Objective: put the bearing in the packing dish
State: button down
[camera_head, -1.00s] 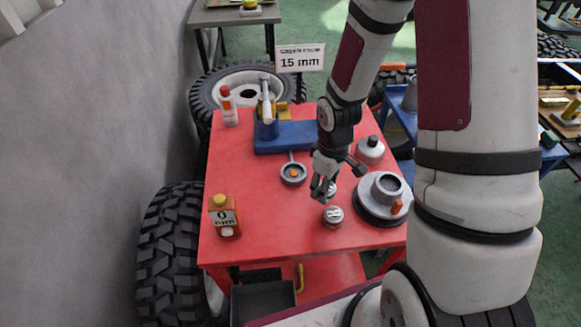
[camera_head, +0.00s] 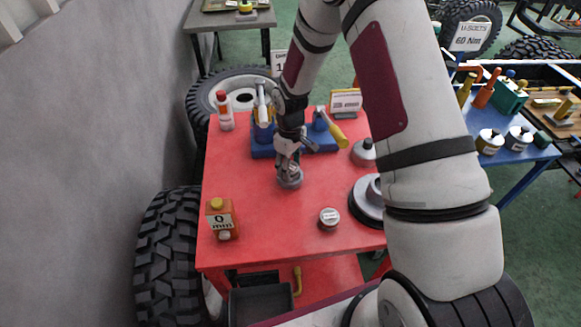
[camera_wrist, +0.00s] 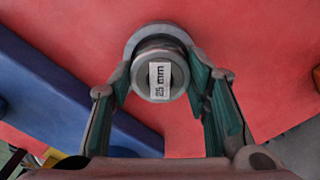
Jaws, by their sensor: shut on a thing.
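The bearing (camera_wrist: 146,86), a small grey round piece with a white "25 mm" label, is between the green-padded fingers of my gripper (camera_wrist: 165,90) in the wrist view. My gripper is shut on it. The packing dish (camera_wrist: 160,30), a grey round dish, shows as a rim behind the bearing. In the head view my gripper (camera_head: 289,172) is over the dish (camera_head: 289,185), which it partly hides. I cannot tell whether the bearing touches the dish. A similar labelled round piece (camera_head: 329,217) stands to the right on the red table.
The red table (camera_head: 265,235) is clear in front of the dish. A blue block (camera_head: 322,143) with tools stands behind. A red-capped bottle (camera_head: 224,112) and an orange container (camera_head: 221,220) are at left. A round grey hub (camera_head: 365,205) and a capped pot (camera_head: 363,153) are at right.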

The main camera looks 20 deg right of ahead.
jog(key=shift+f, duration=0.4)
jog(key=shift+f, duration=0.15)
jog(key=c, duration=0.9)
grip_release()
jog(key=shift+o, duration=0.2)
